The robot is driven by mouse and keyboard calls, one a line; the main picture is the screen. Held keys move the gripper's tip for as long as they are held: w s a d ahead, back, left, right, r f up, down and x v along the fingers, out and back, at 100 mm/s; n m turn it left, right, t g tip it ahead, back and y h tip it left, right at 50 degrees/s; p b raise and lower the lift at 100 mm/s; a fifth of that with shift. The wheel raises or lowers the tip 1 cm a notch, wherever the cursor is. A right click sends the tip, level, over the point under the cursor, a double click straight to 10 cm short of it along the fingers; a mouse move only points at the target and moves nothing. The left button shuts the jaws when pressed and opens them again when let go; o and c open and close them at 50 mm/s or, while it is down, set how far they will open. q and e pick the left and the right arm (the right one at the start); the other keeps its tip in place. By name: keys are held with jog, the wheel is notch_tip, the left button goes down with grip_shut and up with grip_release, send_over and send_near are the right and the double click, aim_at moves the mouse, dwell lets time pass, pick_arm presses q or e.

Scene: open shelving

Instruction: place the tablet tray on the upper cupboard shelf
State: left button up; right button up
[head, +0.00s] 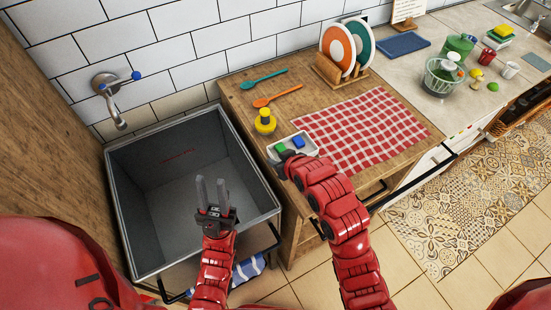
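The tablet tray (311,149) is a small white tray at the front left of the wooden counter. It holds a green block (281,147) and a blue block (299,142). My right gripper (284,157) is at the tray's near side, and my wrist and arm cover part of the tray. Its fingers are too hidden to tell whether they hold the rim. My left gripper (211,184) is open and empty, fingers pointing up in the picture, over the grey sink basin. No cupboard shelf is in view.
The grey sink basin (130,205) is empty, with a wall tap (108,88) above. On the counter are a yellow bottle (264,122), teal (262,78) and orange (276,96) spoons, a red checked cloth (362,128) and plates in a rack (338,50). A strainer (441,75) stands further right.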

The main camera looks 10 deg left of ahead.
jog(key=v, duration=0.3)
jog(key=shift+d+b, duration=0.15)
jog(key=shift+b, duration=0.25)
jog(key=p+v, duration=0.6)
jog(key=p, duration=0.2)
jog(key=shift+s+r+p, duration=0.25)
jog(key=shift+r+p, duration=0.05)
jog(key=shift+d, duration=0.1)
